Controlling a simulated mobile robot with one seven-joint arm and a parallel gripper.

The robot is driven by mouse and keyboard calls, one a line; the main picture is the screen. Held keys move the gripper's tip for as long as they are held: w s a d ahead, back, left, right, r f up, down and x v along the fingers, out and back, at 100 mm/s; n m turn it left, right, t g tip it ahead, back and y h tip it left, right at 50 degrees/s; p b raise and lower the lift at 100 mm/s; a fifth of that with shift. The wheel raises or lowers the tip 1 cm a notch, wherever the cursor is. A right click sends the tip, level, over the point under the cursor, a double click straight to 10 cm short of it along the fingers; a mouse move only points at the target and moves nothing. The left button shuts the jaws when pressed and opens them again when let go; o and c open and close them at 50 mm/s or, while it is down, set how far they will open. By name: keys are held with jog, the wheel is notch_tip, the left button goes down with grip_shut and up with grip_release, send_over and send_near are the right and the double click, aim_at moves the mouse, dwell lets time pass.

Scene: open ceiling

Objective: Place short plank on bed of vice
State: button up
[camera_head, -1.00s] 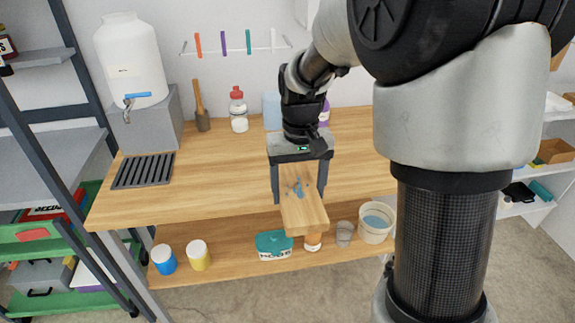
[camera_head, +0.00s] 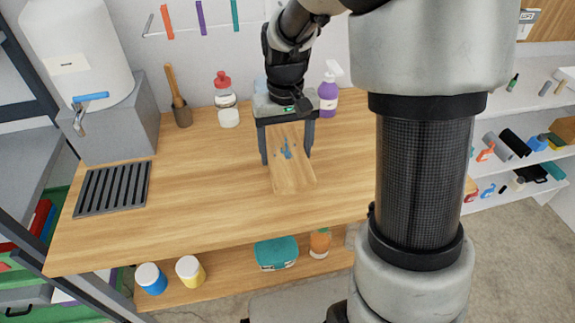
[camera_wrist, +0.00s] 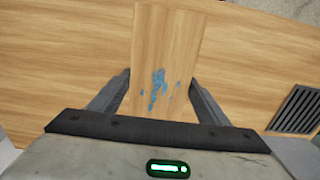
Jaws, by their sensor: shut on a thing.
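The short plank (camera_head: 293,178) is light wood with blue paint marks. My gripper (camera_head: 286,156) is shut on it, with one finger at each long side, and the plank's free end points toward the front of the workbench. In the wrist view the plank (camera_wrist: 168,40) runs up between the fingers of my gripper (camera_wrist: 160,88). The plank is over the wooden benchtop; I cannot tell whether it touches it. I can make out no vice in either current view.
The benchtop (camera_head: 200,205) is clear left of the plank. A black slotted grate (camera_head: 113,188) lies at its left. A water container (camera_head: 85,50) on a grey block, a wooden mallet (camera_head: 178,95), a red-capped bottle (camera_head: 224,90) and a purple spray bottle (camera_head: 328,95) stand at the back.

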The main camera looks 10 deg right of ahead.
jog(key=shift+f+b, duration=0.5)
jog(key=shift+f, duration=2.8)
jog(key=shift+f, duration=0.1)
jog(key=o, duration=1.3)
jog(key=shift+c, duration=0.2)
